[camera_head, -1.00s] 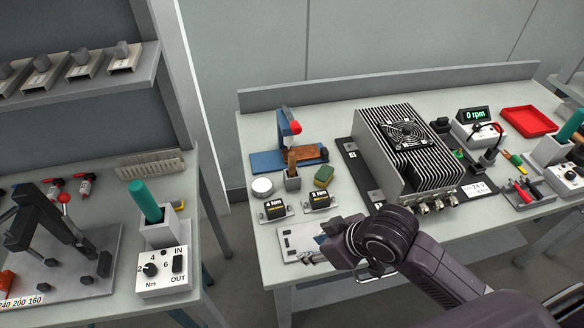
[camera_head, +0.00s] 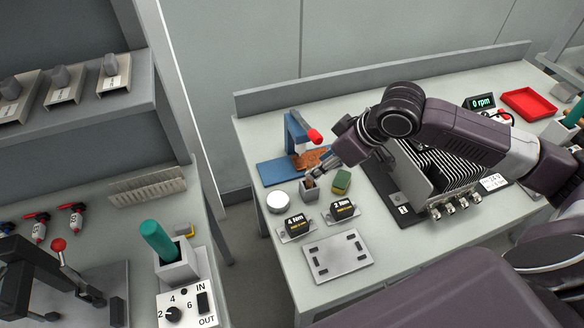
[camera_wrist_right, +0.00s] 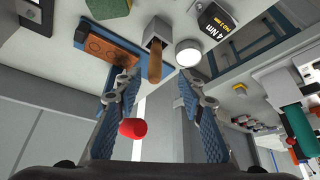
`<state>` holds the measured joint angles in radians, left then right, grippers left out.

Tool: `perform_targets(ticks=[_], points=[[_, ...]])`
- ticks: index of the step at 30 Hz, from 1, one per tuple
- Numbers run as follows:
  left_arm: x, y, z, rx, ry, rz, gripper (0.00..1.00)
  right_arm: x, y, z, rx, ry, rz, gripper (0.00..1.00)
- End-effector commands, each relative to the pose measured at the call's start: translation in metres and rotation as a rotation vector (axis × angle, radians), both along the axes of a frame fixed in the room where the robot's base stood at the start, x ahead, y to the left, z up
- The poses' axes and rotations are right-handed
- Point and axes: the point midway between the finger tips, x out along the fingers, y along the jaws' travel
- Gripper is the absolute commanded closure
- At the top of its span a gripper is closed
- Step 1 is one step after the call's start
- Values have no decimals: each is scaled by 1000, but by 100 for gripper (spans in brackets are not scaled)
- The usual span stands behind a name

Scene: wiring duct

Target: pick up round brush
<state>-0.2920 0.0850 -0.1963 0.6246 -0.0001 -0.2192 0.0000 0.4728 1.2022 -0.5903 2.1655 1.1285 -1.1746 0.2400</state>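The round brush stands in a small square grey holder (camera_head: 309,192), and I take its brown wooden handle (camera_wrist_right: 155,66) to be the part showing; the head is hidden inside the holder. In the head view the handle top (camera_head: 309,183) is partly covered by my right gripper (camera_head: 322,172), which is just above and behind the holder. In the right wrist view my right gripper (camera_wrist_right: 160,90) is open, with its blue-padded fingers on either side of the handle's line and nothing held. The handle end lies near the gap between the fingertips. My left gripper is not in view.
A blue stand with a red knob (camera_head: 314,136) and brown block is close behind the gripper. A white round tin (camera_head: 278,202), a green-yellow sponge (camera_head: 341,181) and two torque blocks (camera_head: 343,209) surround the holder. A grey plate (camera_head: 338,257) lies in front.

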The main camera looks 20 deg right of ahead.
Motion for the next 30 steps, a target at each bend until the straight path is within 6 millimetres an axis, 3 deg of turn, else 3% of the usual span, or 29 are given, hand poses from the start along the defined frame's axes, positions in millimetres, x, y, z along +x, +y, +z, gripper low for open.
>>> perform_targets(ticks=[6,16,21,28,30], points=[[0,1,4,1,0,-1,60,9,0,-11,7,4,-13,64],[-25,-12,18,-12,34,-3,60,27,7,-50,5,4,-12,64],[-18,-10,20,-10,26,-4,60,33,10,-64,3,2,-11,64],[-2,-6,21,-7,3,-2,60,33,10,-66,2,1,-10,64],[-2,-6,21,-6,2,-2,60,33,10,-66,2,1,-10,71]])
